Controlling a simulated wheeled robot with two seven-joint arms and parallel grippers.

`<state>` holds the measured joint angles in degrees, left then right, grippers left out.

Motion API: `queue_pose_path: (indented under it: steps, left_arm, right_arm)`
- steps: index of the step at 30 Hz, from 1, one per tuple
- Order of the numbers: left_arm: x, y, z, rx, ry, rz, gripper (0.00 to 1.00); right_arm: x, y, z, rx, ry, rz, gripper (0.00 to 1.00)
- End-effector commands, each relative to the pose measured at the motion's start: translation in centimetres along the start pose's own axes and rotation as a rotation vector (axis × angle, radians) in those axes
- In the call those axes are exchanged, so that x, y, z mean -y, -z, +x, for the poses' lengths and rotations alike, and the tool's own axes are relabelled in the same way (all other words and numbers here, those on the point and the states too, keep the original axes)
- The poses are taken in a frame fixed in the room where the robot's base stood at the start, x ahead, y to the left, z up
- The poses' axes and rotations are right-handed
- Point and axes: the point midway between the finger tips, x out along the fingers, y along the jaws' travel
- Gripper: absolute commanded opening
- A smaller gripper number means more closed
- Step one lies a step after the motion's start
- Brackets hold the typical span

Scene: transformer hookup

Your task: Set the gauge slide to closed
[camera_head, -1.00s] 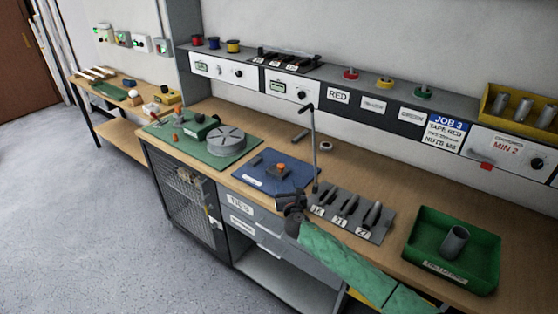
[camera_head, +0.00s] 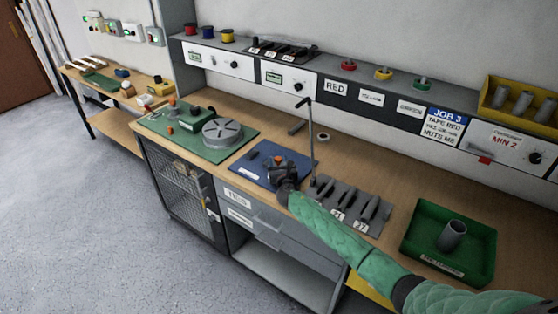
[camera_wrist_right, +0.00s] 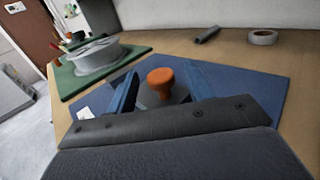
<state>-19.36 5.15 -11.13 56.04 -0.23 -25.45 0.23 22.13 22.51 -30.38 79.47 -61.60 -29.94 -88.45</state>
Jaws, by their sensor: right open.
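The gauge on the blue mat (camera_head: 246,166) has an orange knob (camera_wrist_right: 160,82) on a dark block, which I take to be its slide. In the head view the knob (camera_head: 278,159) shows just beyond my right gripper (camera_head: 281,168). In the right wrist view my right gripper (camera_wrist_right: 162,78) is open, with one blue finger on each side of the knob. I cannot tell whether the fingers touch it. The gripper hides much of the block, so the slide's position cannot be read. My left gripper is out of view.
A thin upright post (camera_head: 311,140) stands close to the right gripper. A grey tool rack (camera_head: 351,207) and a green tray (camera_head: 451,262) lie to the right. A green board with a grey disc (camera_head: 222,132) is on the left. A tape roll (camera_head: 323,137) lies behind.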

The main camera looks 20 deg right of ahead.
Motion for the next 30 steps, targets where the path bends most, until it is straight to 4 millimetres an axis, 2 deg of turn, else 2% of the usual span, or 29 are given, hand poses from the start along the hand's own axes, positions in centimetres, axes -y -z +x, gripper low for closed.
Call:
queue_pose_path:
  steps: [9, 11, 17, 18, 23, 26, 30]
  left_arm:
    - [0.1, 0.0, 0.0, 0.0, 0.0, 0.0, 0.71]
    - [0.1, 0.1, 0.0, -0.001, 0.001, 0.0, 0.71]
    - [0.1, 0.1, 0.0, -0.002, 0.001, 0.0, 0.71]
    - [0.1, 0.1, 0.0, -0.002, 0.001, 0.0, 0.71]
    - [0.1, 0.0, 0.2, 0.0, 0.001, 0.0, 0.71]
    - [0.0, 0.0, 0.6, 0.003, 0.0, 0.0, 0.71]
    - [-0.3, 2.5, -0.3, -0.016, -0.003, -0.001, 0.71]
  right_arm:
    - [0.0, 0.1, 0.3, -0.001, 0.0, 0.001, 0.52]
    - [0.0, 0.1, 0.3, -0.001, 0.0, 0.001, 0.42]
    - [0.0, 0.1, 0.3, -0.001, 0.0, 0.0, 0.03]
    - [0.0, 0.0, 0.3, 0.0, 0.0, 0.0, 0.0]
    - [-0.3, 0.1, 0.6, 0.0, 0.0, 0.001, 0.0]
    - [-1.2, 0.2, 1.6, 0.001, 0.001, 0.001, 0.0]
    - [-3.0, 0.2, 3.4, 0.002, 0.0, 0.001, 0.0]
